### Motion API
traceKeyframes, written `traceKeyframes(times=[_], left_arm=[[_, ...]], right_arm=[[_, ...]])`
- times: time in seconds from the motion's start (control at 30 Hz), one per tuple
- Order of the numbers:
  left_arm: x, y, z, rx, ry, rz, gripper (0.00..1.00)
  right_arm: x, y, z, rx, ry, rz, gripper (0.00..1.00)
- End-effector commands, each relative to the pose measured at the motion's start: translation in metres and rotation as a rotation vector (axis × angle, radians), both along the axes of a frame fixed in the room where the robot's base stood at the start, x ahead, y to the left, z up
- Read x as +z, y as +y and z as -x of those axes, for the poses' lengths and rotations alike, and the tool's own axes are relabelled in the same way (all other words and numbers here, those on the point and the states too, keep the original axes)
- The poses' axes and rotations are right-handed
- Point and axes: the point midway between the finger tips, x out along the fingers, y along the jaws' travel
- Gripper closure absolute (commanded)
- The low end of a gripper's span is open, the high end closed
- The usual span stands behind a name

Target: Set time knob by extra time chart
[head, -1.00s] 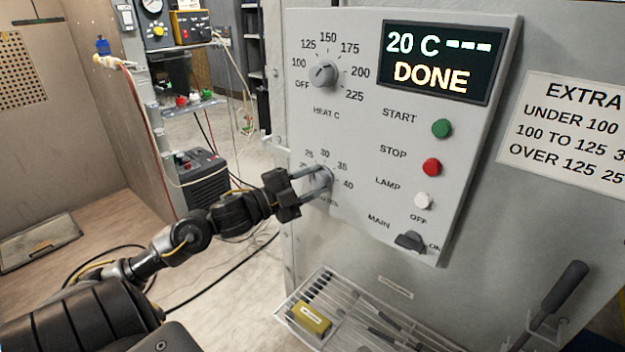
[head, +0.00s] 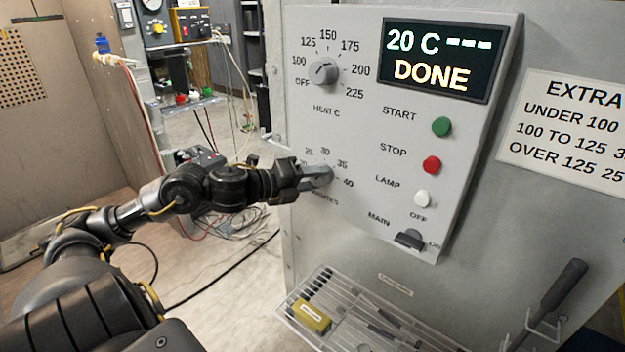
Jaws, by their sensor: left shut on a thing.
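The time knob (head: 323,174) sits low on the grey control panel, inside a dial with marks of 25, 30, 35 and 40; its pointer is hidden. My left gripper (head: 318,177) is shut on this knob, its fingers turned about the knob's axis. The extra time chart (head: 570,130) is on the right; it reads under 100, 100 to 125 and over 125, with its right side cut off. The display (head: 439,62) reads 20 C, dashes and DONE. My right gripper is not in view.
Above is the heat knob (head: 323,71). The green start button (head: 441,126), red stop button (head: 431,165), white lamp button (head: 422,198) and main switch (head: 409,239) run down the panel. A wire tray (head: 290,312) below holds a yellow block (head: 311,316).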

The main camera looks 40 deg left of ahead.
Motion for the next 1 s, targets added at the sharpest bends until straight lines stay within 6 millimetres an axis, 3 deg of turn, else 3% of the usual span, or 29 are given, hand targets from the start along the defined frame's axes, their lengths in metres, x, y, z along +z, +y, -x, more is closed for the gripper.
traceKeyframes(times=[0.3, 0.87, 0.9, 1.0], left_arm=[[0.0031, 0.0009, -0.001, 0.004, -0.004, -0.125, 0.83], [0.0032, 0.0008, -0.0009, 0.005, -0.002, -0.152, 0.83], [0.0032, 0.0008, -0.0009, 0.005, -0.002, -0.151, 0.58], [0.0028, 0.0006, -0.0009, 0.004, -0.002, -0.152, 0.45]], right_arm=[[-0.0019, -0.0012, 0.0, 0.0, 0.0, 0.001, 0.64], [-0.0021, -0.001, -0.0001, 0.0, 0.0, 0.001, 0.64], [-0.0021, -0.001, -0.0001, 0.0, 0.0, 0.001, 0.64], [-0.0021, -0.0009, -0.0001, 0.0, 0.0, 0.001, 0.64]])
